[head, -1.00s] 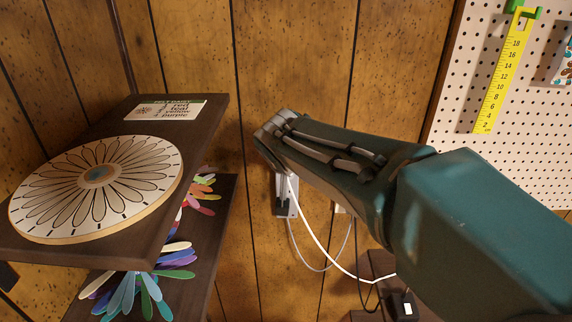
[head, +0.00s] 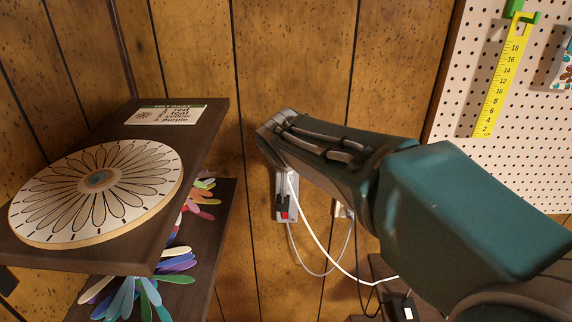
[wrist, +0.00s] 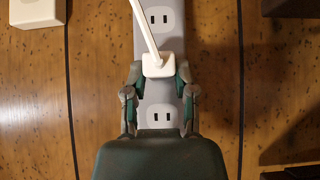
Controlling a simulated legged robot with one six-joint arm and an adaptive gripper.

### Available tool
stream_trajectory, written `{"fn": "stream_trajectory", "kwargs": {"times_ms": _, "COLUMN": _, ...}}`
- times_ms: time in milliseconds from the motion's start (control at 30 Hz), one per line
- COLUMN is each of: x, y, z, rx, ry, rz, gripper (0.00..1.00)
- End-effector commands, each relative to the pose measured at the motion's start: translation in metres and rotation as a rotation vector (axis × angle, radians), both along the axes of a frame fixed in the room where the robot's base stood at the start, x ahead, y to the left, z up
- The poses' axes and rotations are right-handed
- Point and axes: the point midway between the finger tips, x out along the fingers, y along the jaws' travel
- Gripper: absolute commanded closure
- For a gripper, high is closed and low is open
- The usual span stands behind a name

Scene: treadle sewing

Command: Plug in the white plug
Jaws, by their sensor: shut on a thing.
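The white plug (wrist: 157,66) sits between the two fingers of my gripper (wrist: 159,78) in the wrist view, its white cord running up the picture. My gripper is shut on it. The plug is in front of the grey power strip (wrist: 151,40), in line with its column of sockets, with one open socket (wrist: 158,17) above and another (wrist: 161,117) below. Its prongs are hidden, so I cannot tell how deep it sits. In the head view my arm covers the plug; the white cord (head: 318,238) hangs below, and the strip's lower part (head: 281,190) shows on the wall.
Dark shelves (head: 215,125) with a round flower board (head: 97,190) and coloured petals (head: 140,295) stand left of my arm. A pegboard (head: 530,150) with a yellow ruler (head: 498,80) is at right. A cream box (wrist: 37,12) is on the wooden wall.

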Motion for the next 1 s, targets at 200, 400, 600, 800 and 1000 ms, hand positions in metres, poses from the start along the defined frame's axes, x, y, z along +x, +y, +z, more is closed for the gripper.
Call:
{"fn": "stream_trajectory", "kwargs": {"times_ms": 200, "x": 0.004, "y": 0.0, "z": 0.0, "rx": 0.001, "ry": -0.002, "rz": 0.001, "gripper": 0.42}}
{"fn": "stream_trajectory", "kwargs": {"times_ms": 400, "x": 0.004, "y": 0.0, "z": 0.0, "rx": 0.0, "ry": -0.002, "rz": 0.0, "gripper": 0.24}}
{"fn": "stream_trajectory", "kwargs": {"times_ms": 600, "x": 0.003, "y": 0.0, "z": 0.0, "rx": 0.0, "ry": -0.001, "rz": 0.0, "gripper": 0.24}}
{"fn": "stream_trajectory", "kwargs": {"times_ms": 800, "x": -0.008, "y": 0.001, "z": 0.013, "rx": 0.002, "ry": -0.005, "rz": 0.002, "gripper": 0.24}}
{"fn": "stream_trajectory", "kwargs": {"times_ms": 1000, "x": -0.037, "y": 0.003, "z": 0.042, "rx": 0.002, "ry": -0.006, "rz": 0.002, "gripper": 0.24}}
